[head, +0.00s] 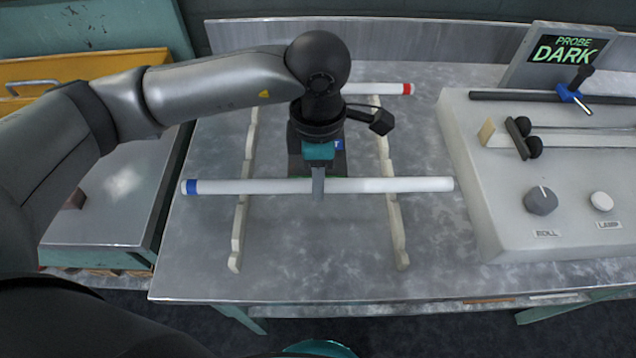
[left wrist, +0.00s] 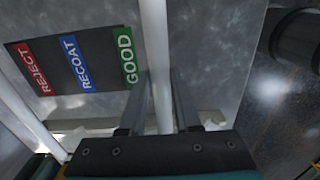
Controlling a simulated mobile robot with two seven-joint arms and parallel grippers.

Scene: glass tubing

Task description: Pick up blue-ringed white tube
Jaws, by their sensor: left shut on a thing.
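The blue-ringed white tube (head: 400,185) lies level across the picture in the head view, with its blue ring (head: 191,187) at the left end. My left gripper (head: 318,187) is shut on it near the middle. In the left wrist view the white tube (left wrist: 158,60) runs between the two fingers of my left gripper (left wrist: 163,100). I cannot tell whether the tube still touches the rack rails (head: 240,225) under it. My right gripper is in neither view.
A red-ringed white tube (head: 365,89) lies behind on the rails. A mat with REJECT, RECOAT and GOOD labels (left wrist: 95,80) lies below my gripper. A probe console (head: 475,205) with knobs stands at the right. The table front (head: 320,265) is clear.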

